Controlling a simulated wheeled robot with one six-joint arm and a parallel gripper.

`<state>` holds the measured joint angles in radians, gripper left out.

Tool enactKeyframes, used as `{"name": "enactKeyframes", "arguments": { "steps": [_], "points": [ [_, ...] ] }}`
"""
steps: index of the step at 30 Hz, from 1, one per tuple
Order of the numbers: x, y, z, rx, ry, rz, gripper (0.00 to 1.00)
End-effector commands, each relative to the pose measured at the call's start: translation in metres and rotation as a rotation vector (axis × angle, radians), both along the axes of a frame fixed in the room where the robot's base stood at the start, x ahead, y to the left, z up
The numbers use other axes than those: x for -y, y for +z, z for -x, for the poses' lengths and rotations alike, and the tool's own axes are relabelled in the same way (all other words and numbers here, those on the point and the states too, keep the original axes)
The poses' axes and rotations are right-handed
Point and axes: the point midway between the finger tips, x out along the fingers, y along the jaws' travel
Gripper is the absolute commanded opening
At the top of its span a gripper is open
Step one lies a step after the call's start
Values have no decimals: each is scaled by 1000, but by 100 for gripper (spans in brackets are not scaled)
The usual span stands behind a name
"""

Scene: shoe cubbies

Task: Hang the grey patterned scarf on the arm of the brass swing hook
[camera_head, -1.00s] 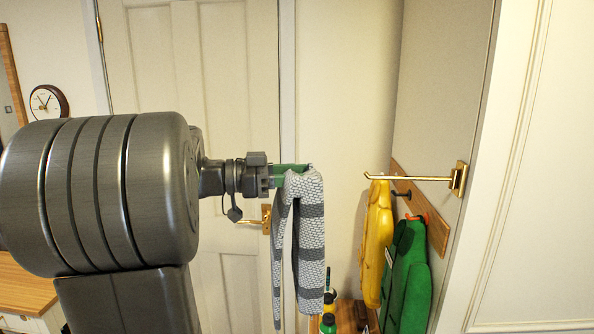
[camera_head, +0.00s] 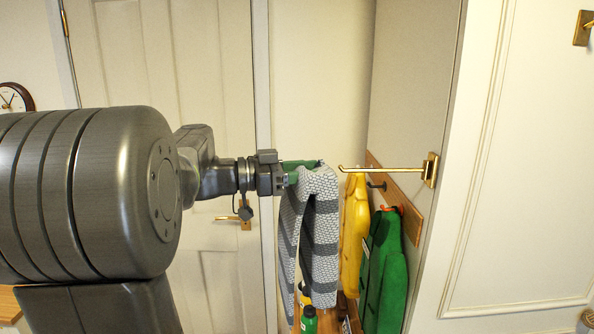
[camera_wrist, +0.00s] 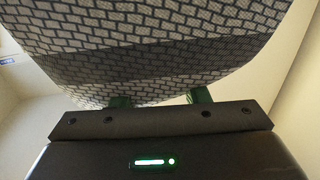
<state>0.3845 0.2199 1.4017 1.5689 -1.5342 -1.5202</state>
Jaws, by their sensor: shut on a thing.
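The grey patterned scarf (camera_head: 322,225) has light brick-like bands and darker grey bands. It hangs folded from my gripper (camera_head: 304,172), with both ends down. My gripper is shut on the scarf near its top fold. In the wrist view the scarf (camera_wrist: 160,45) fills the upper half, above the green fingers. The brass swing hook (camera_head: 385,169) is mounted on the wall at right, and its arm points left with a small upturned tip. In the head view the tip is just right of the scarf's top, with a small gap. I cannot tell their depth difference.
A yellow garment (camera_head: 354,225) and a green garment (camera_head: 385,275) hang from a wooden rail (camera_head: 410,215) behind and below the hook. Bottles (camera_head: 308,320) stand below the scarf. A panelled door (camera_head: 170,80) is behind my arm. Another brass fitting (camera_head: 582,28) is at upper right.

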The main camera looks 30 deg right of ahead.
Motion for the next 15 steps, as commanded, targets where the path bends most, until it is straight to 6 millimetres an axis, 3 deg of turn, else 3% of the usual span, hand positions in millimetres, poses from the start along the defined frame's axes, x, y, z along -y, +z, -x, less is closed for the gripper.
{"name": "enactKeyframes", "arguments": {
  "steps": [15],
  "points": [
    [32,0,19,2,-2,2,2]
  ]
}}
